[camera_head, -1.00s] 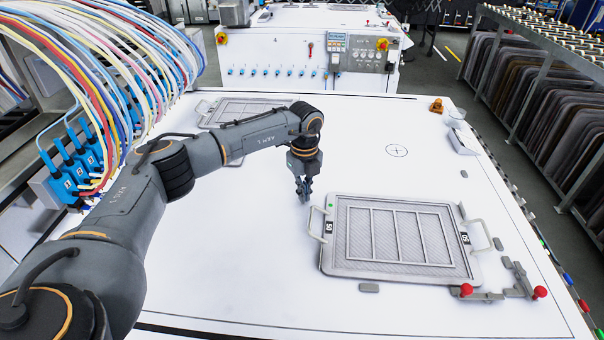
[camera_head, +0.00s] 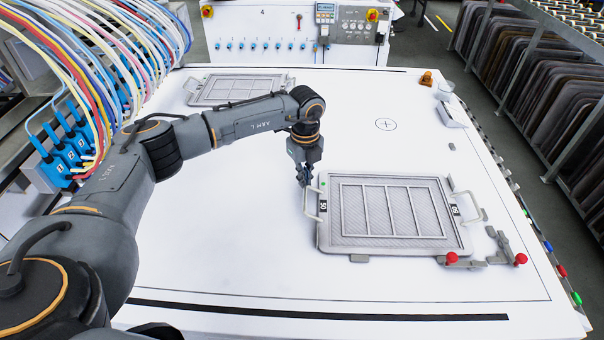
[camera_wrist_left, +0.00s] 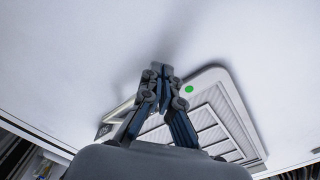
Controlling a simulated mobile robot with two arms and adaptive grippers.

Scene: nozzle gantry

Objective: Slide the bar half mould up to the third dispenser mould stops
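The bar half mould (camera_head: 342,238) is a flat grey framed plate with upright bars, lying on the white table at the right front. It has a handle at each side, and its left handle (camera_head: 313,205) faces my left gripper. My left gripper (camera_head: 304,180) is beside the mould's upper left corner, near the handle. In the left wrist view, its fingertips (camera_wrist_left: 161,73) come together with nothing seen between them; whether it touches the handle is unclear. My right gripper is not seen.
A second framed mould (camera_head: 238,89) lies at the back left, partly behind my arm. An orange part (camera_head: 426,79) sits at the back right. The table's middle and front are clear.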

